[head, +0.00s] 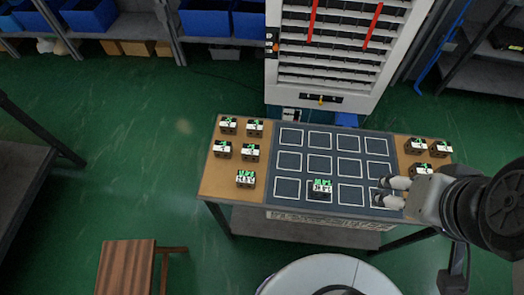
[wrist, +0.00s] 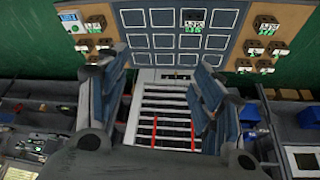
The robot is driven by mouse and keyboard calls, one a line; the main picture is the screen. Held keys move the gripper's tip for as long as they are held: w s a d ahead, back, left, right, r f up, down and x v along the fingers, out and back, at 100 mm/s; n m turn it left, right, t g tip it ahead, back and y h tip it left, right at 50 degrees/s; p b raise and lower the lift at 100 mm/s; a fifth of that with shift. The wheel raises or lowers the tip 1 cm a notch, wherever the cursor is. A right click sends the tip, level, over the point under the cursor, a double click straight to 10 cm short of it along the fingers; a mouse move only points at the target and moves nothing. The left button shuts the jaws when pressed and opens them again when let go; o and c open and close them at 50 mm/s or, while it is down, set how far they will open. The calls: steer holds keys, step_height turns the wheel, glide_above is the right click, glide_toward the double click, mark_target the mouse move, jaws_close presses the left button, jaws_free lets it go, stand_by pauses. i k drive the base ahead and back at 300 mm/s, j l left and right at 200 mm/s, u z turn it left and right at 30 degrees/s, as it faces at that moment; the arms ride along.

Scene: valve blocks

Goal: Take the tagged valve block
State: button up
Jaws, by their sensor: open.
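Several small dark valve blocks with green tops and white labels stand on the table. One valve block (head: 320,187) sits alone in a front-row square of the dark mat (head: 335,167); it also shows at the top of the wrist view (wrist: 193,20). Another block (head: 245,179) stands on the tan strip left of the mat. I cannot tell which one the task means by tagged. My gripper (head: 379,190) is open and empty over the mat's front right corner, right of the block on the mat. Its spread fingers show in the wrist view (wrist: 160,62).
More blocks stand at the left (head: 223,150) and right (head: 417,146) ends of the table (head: 213,185). A tall white rack (head: 272,85) stands behind it. A brown stool (head: 125,268) is front left. Most mat squares are empty.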

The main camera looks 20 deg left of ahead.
mark_target(247, 179)
steer(key=k+u, duration=0.1)
steer(key=u, duration=1.45)
steer(key=i+j+u, duration=0.1)
steer(key=i+j, duration=0.25)
